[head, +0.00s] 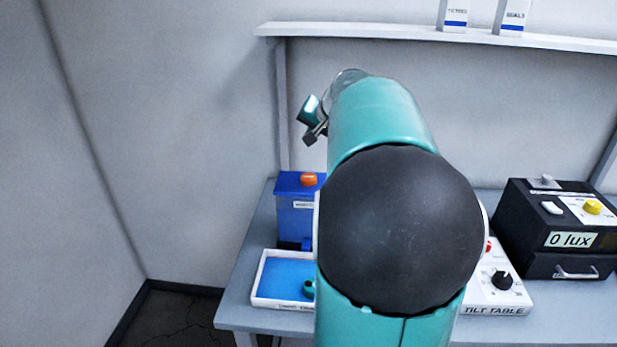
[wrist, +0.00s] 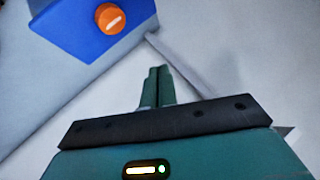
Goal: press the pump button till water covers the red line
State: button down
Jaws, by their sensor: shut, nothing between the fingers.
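The pump is a blue box with an orange button (head: 308,179) on top, at the back left of the bench in the head view. The button also shows in the wrist view (wrist: 110,18), on the blue top (wrist: 75,30) at the upper left. My gripper (wrist: 157,72) is shut and empty, its fingertips apart from the button, below and to the right of it in the wrist view. A white tray (head: 258,301) with a blue inside stands in front of the pump; my arm hides its right part. I cannot make out a red line in either view.
A white tilt table (head: 497,296) with a black knob is right of my arm. A black box (head: 535,232) reading "0 lux" stands at the right. A shelf (head: 400,31) with two white cartons runs along the back wall.

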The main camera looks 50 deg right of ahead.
send_near(307, 176)
jog(key=shift+w+d+f, duration=0.25)
jog(key=shift+w+f, duration=0.2)
jog(key=shift+w, duration=0.4)
jog(key=shift+w+d+f, duration=0.3)
jog(key=shift+w+f, duration=0.15)
jog(key=shift+w, duration=0.45)
jog(key=shift+w+d+f, duration=0.25)
jog(key=shift+w+f, duration=0.25)
jog(key=shift+w, duration=0.35)
jog(key=shift+f, duration=0.4)
jog(key=shift+f, duration=0.75)
dwell(1.0)
jog(key=shift+r, duration=1.15)
jog(key=shift+r, duration=0.1)
